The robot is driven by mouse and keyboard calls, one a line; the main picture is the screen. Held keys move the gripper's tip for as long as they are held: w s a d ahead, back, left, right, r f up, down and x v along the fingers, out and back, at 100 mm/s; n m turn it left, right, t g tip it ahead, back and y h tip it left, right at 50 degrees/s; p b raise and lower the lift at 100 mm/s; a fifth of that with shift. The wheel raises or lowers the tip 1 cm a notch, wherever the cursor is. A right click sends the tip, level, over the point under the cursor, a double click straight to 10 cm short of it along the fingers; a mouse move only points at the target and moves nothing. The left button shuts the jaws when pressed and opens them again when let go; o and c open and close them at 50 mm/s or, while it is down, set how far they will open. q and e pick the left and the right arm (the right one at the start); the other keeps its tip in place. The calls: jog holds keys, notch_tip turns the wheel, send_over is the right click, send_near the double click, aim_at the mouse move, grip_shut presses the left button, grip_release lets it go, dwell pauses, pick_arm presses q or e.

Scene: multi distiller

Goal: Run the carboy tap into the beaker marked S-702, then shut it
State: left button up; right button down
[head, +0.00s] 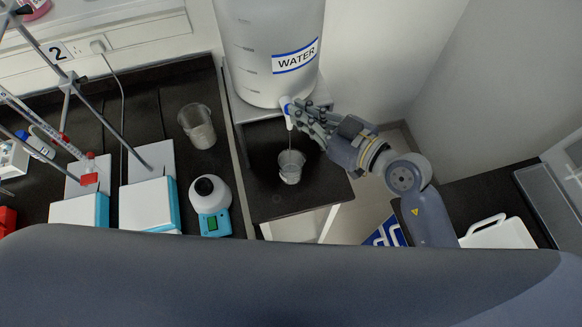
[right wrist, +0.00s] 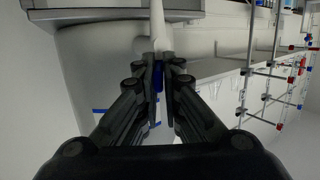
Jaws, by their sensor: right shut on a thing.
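The white carboy (head: 268,45) with a WATER label stands at the top middle of the head view. Its tap (head: 286,104) is at the bottom front, and its pale spout (right wrist: 157,25) shows in the right wrist view. My right gripper (head: 299,113) is shut on the tap's blue handle (right wrist: 157,80). A small clear beaker (head: 291,166) stands upright below the tap on a dark shelf. A thin line, which looks like a water stream, runs from the spout down to this beaker. I cannot read a mark on it. My left gripper is not in view.
Another beaker (head: 197,126) stands on the dark bench at the left. A white round-topped device (head: 210,192), heater-stirrers (head: 150,205) and clamp stands are also there. The dark shelf (head: 268,205) around the lower beaker is otherwise clear.

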jog(key=shift+r, duration=0.1)
jog(key=shift+s+a+m+t+h, duration=0.2)
jog(key=shift+m+t+h, duration=0.55)
jog(key=shift+m+h, duration=0.05)
jog(key=shift+s+a+m+t+h, duration=0.15)
jog(key=shift+m+t+h, duration=0.6)
jog(key=shift+m+h, duration=0.05)
jog(key=shift+w+d+n+g+y, duration=0.2)
jog(key=shift+n+g+y, duration=0.3)
jog(key=shift+n+y, duration=0.1)
jog(key=shift+w+d+n+g+y, duration=0.15)
jog(key=shift+n+g+y, duration=0.35)
jog(key=shift+y, duration=0.1)
jog(key=shift+w+d+n+g+y, duration=0.1)
jog(key=shift+n+g+y, duration=0.4)
jog(key=shift+n+g, duration=0.1)
